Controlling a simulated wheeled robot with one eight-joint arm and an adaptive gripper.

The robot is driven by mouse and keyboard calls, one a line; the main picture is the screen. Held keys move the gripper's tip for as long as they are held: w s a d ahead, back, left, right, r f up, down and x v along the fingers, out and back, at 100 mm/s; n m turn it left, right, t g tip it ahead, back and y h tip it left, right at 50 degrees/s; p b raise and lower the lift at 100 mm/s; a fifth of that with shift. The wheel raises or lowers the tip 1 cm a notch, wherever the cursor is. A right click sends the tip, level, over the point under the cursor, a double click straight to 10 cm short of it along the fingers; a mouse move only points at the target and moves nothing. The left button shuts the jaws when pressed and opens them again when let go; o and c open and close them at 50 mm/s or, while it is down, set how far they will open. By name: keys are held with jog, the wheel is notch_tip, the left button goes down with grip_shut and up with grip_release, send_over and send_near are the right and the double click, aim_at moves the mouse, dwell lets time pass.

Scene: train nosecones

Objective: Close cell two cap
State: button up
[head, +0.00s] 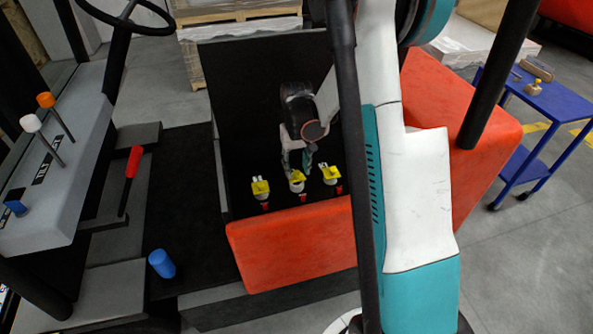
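Three cells with yellow caps stand in a row in the open black compartment of an orange-red vehicle: a left cap (260,187), a middle cap (296,182) and a right cap (329,174). The middle one appears to be cell two. Yellow parts stick up on the cells, but they are too small to tell exactly how each lid sits. My gripper (298,168) points down just above the middle cap, with its fingers apart. I cannot tell whether a fingertip touches the cap. Nothing is visibly held.
The compartment's orange-red front wall (290,245) and the raised dark panel (255,95) bound the space. My arm and a dark post cover the right side. Left are levers, a red handle (133,167), a steering wheel (120,20) and a blue cylinder (161,263). A blue cart (560,100) stands right.

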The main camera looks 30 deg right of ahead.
aim_at(298, 178)
jog(key=shift+f, duration=0.6)
grip_shut()
jog(key=shift+s+a+f+t+h+b, duration=0.2)
jog(key=shift+s+f+t+b, duration=0.2)
jog(key=shift+t+b, duration=0.25)
jog(key=shift+s+a+f+t+h+b, duration=0.1)
jog(key=shift+s+f+t+h+b, duration=0.25)
jog(key=shift+t+b, duration=0.3)
jog(key=shift+s+t+b, duration=0.3)
jog(key=shift+t+b, duration=0.4)
jog(key=shift+t, duration=0.1)
